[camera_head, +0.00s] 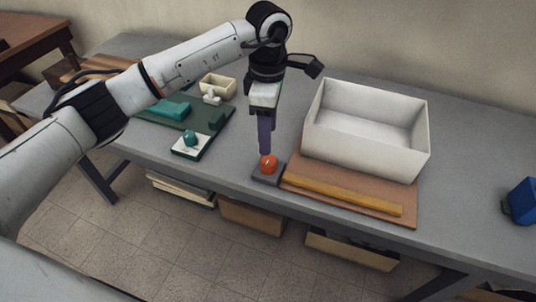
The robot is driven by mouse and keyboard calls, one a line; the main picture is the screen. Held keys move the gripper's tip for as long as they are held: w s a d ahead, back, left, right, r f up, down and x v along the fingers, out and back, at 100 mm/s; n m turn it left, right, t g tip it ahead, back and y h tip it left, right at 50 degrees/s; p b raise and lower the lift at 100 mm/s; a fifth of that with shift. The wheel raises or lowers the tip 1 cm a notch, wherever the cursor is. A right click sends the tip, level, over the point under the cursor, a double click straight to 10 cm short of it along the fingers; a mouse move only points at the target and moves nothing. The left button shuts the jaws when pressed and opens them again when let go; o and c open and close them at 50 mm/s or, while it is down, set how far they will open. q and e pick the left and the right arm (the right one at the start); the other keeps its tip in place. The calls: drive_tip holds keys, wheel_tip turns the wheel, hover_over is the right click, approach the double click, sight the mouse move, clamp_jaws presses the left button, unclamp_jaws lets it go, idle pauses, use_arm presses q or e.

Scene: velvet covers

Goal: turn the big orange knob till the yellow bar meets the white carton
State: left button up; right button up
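The orange knob (268,165) sits on a small dark grey base near the table's front edge. The yellow bar (345,196) runs from beside that base to the right, along the front part of a brown board (408,222). The open white carton (361,157) stands behind the bar, with a strip of board showing between them. My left gripper (265,150) points down with its fingertips just above or at the knob's top; contact is unclear. Its fingers overlap in this view, so the opening between them is hidden. My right gripper is out of view.
A small cream box (217,84) stands behind. A blue object (523,201) is at the far right. The table between carton and blue object is clear.

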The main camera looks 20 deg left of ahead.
sight(268, 159)
use_arm(q)
wheel_tip(268, 159, down, 9)
drive_tip(key=shift+d+r+p, duration=0.1)
drive_tip(key=shift+p, duration=0.3)
drive_tip(key=c, duration=1)
drive_tip(key=shift+c, duration=0.2)
